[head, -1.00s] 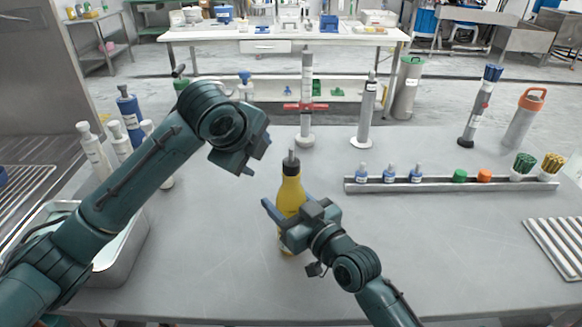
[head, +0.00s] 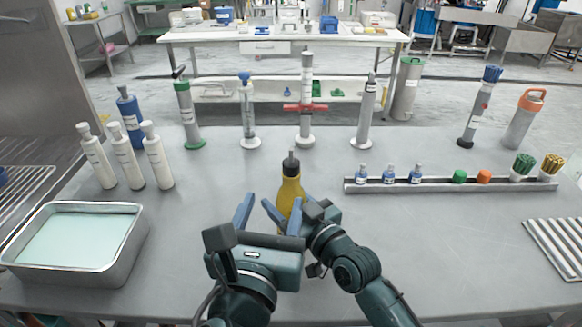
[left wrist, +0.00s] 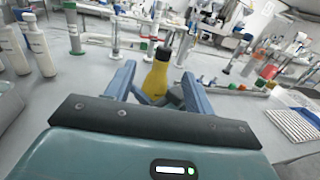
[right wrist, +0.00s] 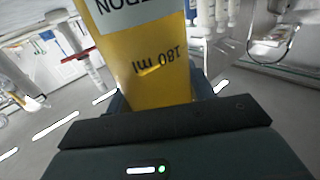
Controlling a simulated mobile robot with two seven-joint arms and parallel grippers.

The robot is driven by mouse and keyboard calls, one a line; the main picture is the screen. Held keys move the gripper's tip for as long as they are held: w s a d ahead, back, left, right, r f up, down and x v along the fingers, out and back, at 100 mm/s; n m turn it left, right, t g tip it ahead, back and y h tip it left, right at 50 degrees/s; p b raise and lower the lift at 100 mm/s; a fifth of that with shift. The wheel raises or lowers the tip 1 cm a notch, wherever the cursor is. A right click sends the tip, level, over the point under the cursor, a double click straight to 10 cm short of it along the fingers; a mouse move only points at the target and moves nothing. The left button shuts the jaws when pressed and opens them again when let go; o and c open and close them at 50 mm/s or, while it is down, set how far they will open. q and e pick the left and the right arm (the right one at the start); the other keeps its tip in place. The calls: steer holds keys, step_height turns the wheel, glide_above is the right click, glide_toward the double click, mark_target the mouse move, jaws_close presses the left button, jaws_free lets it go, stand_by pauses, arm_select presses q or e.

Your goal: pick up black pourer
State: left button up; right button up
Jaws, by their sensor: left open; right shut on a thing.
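The black pourer (head: 291,163) sits on top of a yellow bottle (head: 289,192) near the middle of the table. The pourer also shows in the left wrist view (left wrist: 164,52), above the bottle's shoulder. My right gripper (head: 285,217) is shut on the yellow bottle, which stands upright. In the right wrist view the bottle (right wrist: 140,60) fills the space between the fingers, and the pourer is out of that view. My left gripper (head: 270,218) is open and empty, in front of the bottle and lower than the pourer. Its fingers point toward the bottle without visibly holding it.
A metal tray (head: 140,232) of pale liquid is at left, with white bottles (head: 124,158) behind it. Several cylinders stand along the back, including a red-collared one (head: 306,120). A rack (head: 437,186) with small bottles and caps lies right.

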mark_target(289, 170)
arm_select(q)
steer(key=w, duration=0.3)
steer(key=w+d, duration=0.1)
steer(key=w, duration=0.2)
steer(key=shift+w+d, duration=0.1)
steer(key=shift+w, duration=0.1)
steer(key=w, duration=0.1)
steer(key=w+d, duration=0.1)
steer(key=w, duration=0.3)
steer(key=shift+d+f, duration=0.15)
steer(key=shift+d, duration=0.15)
steer(key=shift+s, duration=0.1)
steer(key=c, duration=1)
